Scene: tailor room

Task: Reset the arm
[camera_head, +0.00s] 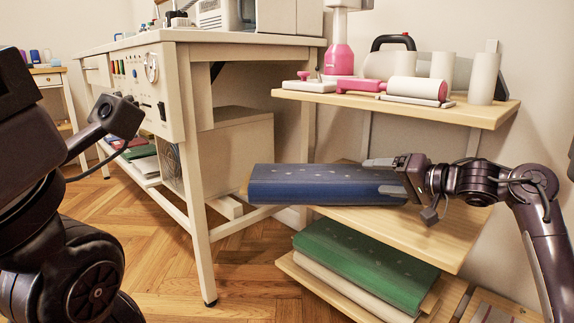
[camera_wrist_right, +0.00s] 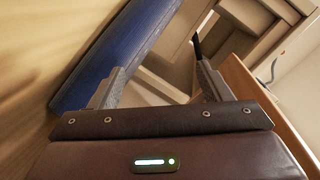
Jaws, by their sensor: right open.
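My right gripper (camera_head: 384,177) is open at the right end of a blue fabric bolt (camera_head: 325,184), in front of the wooden shelf rack. In the right wrist view its two fingers (camera_wrist_right: 155,62) are spread with nothing held between them. The blue bolt (camera_wrist_right: 112,50) lies behind and left of the left finger there; whether they touch is unclear. The bolt rests on the middle shelf (camera_head: 425,233). My left arm (camera_head: 60,190) is folded at the left edge; its fingers are not visible.
The top shelf (camera_head: 455,112) holds pink and white tools and white spools. Green fabric (camera_head: 365,265) lies on the lower shelf. A cream worktable (camera_head: 181,80) with a control panel stands at centre left. Herringbone floor (camera_head: 240,270) is clear between them.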

